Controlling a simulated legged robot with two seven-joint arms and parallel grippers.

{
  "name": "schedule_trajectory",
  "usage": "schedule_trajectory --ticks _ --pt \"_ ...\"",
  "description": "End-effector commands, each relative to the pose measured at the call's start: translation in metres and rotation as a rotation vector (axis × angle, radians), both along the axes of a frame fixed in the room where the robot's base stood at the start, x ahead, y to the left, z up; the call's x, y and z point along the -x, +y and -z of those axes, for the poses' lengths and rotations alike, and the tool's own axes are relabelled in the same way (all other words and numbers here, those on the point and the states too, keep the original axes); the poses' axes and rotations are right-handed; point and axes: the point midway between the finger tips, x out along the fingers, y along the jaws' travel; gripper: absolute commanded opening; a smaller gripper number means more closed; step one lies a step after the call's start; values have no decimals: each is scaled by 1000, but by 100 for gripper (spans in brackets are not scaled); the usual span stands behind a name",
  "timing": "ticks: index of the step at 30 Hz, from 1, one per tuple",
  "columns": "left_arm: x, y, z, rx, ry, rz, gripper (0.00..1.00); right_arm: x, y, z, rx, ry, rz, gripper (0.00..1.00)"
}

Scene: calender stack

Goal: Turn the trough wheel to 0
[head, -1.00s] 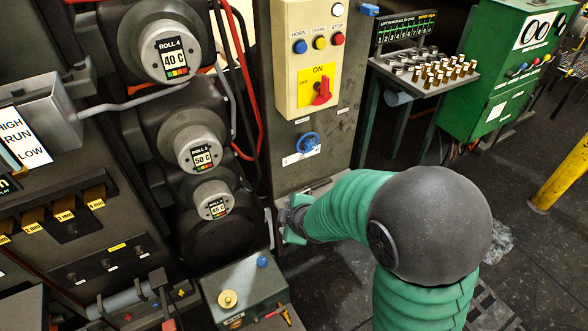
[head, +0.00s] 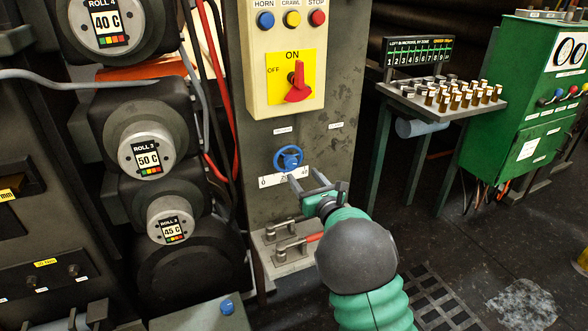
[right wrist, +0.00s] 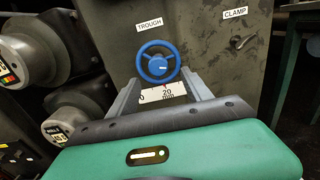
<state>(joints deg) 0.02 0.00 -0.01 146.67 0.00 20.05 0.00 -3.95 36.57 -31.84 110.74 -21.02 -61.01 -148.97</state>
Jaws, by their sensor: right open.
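The blue trough wheel (head: 288,158) is on the grey panel below the yellow switch plate. In the right wrist view the wheel (right wrist: 158,62) shows spokes and a hub, with a TROUGH label (right wrist: 149,25) above it. A white scale (head: 268,182) lies under the wheel; it reads 0 at its left end, and 20 mm shows in the right wrist view. The pointer is too small to read. My right gripper (head: 307,179) is open and empty, just below and right of the wheel. Its fingers (right wrist: 160,78) point at the wheel, one on each side. My left gripper is not in view.
A red switch (head: 297,82) and horn, crawl and stop buttons are above the wheel. A clamp handle (right wrist: 243,42) is to its right. Toggle clamps (head: 290,240) are below.

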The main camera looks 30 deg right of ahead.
Motion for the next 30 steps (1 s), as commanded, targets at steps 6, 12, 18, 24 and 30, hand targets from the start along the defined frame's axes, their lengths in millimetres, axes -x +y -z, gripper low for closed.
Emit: schedule_trajectory --ticks 6,12,18,24,30 --pt "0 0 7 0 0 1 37 -52 -1 0 2 -2 0 58" --pt "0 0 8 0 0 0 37 -73 -2 -1 1 -1 0 58" --pt "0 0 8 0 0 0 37 -75 -3 -1 -1 0 2 58" --pt "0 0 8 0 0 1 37 -75 -3 -1 -1 0 1 40" --pt "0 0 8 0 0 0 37 -75 -3 -1 -1 -1 2 13"
